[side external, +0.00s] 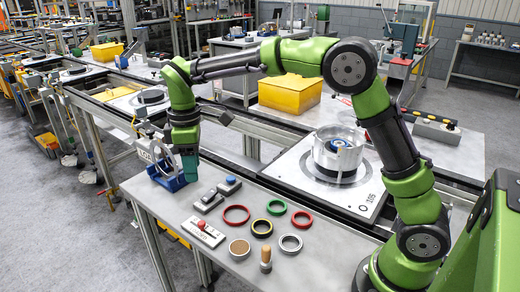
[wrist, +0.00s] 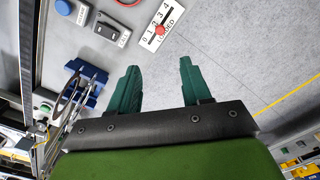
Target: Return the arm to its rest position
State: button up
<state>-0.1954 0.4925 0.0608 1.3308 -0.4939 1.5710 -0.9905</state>
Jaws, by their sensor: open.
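My green arm arches over the grey workbench (side external: 300,240), and my gripper (side external: 189,178) points down near the bench's left end. Bare grey floor shows in the gap. The blue stand (wrist: 88,73) is left of the fingers in that view.
A slider panel (side external: 203,232) and button boxes (side external: 209,201) sit nearby.

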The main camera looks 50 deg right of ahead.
jog(key=s+d+r+m+t, duration=0.1)
jog(key=s+d+m+t, duration=0.1)
jog(key=s+m, duration=0.2)
jog(key=s+d+r+m+t+y, duration=0.1)
jog(key=s+d+r+m+t, duration=0.1)
jog(key=s, duration=0.9)
jog(key=s+d+r+m+t+y, duration=0.1)
jog(key=s+d+r+m+t, duration=0.1)
jog(key=s+m, duration=0.5)
jog(key=shift+s+d+t, duration=0.45)
jog(key=shift+d+t, duration=0.15)
jog(key=shift+d, duration=0.4)
